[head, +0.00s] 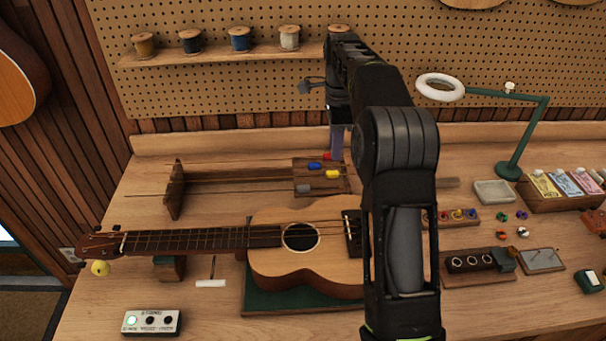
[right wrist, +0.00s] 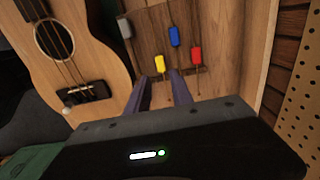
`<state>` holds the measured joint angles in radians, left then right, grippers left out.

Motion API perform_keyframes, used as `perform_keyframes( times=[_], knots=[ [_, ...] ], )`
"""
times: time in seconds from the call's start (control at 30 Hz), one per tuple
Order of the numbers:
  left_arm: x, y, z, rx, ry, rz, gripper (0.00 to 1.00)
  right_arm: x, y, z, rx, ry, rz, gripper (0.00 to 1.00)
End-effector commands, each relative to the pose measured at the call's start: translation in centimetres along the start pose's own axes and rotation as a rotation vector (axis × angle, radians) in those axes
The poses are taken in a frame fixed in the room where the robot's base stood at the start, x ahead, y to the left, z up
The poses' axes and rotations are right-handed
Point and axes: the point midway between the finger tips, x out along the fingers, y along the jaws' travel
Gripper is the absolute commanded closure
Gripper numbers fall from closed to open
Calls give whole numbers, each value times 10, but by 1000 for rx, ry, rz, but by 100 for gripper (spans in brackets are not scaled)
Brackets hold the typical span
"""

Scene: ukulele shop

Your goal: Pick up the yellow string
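The yellow string's yellow tag (head: 332,174) hangs at the right block of the wooden string rack (head: 174,195), among blue (head: 314,166), grey (head: 304,188) and red (head: 327,156) tags. Thin strings stretch left from the block. In the right wrist view the yellow tag (right wrist: 160,63) lies just beyond and between the tips of my right gripper (right wrist: 160,78), which is open and empty. In the head view my right gripper (head: 337,143) points down near the rack's right end, partly hidden by my arm. My left gripper is not in view.
A ukulele (head: 300,243) lies on a green mat (head: 262,301) in front of the rack. A shelf of thread spools (head: 240,48) is behind. A lamp (head: 520,140), a tray (head: 494,192) and small parts stand at the right. A switch box (head: 152,322) is front left.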

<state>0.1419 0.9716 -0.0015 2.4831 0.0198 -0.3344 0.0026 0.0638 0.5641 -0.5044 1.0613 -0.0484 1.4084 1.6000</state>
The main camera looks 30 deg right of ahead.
Motion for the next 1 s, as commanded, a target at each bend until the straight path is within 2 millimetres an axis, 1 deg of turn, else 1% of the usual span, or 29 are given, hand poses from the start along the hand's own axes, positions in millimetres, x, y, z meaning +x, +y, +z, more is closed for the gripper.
perform_keyframes(
  times=[0.1, 0.23, 0.5, 0.63, 0.77, 0.83, 0.9, 1.0],
  knots=[
    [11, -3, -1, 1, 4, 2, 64, 16, 0, 0, 0, 0, 2, 73],
    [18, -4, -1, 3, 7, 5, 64, 26, 0, 0, 0, 0, 2, 73],
    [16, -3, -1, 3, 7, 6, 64, 25, 0, 0, 0, 0, 1, 73],
    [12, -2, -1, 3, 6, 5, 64, 30, 0, -1, 0, 0, 3, 73],
    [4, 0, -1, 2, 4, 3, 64, 45, 0, -2, 0, 1, 4, 73],
    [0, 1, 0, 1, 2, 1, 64, 56, 0, -3, 0, 1, 5, 73],
    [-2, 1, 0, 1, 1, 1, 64, 67, -1, -2, 0, 1, 4, 73],
    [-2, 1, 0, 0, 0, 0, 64, 75, -1, -2, -1, 0, 1, 73]
  ],
)
